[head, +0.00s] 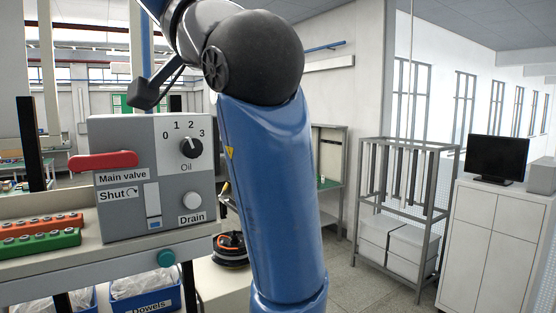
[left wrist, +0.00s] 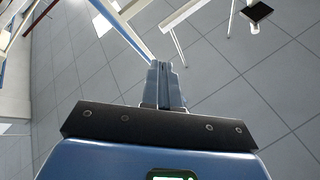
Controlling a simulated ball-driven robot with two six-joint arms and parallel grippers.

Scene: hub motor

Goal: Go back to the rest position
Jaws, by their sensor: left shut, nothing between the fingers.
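My left gripper (left wrist: 163,68) shows in the left wrist view. Its two fingers are together with nothing between them, and grey floor tiles (left wrist: 225,105) lie beyond it. In the head view, one of my arms, blue with a large black joint, rises through the middle and bends toward the top left. Its gripper cannot be made out there. My right gripper is in neither view.
A grey control box (head: 125,215) with a red main valve handle (head: 103,161), an oil dial (head: 191,148) and a drain knob (head: 193,201) stands left of the arm. A metal rack (head: 426,240) and a white cabinet (head: 487,235) with a monitor (head: 498,156) stand right, with floor between.

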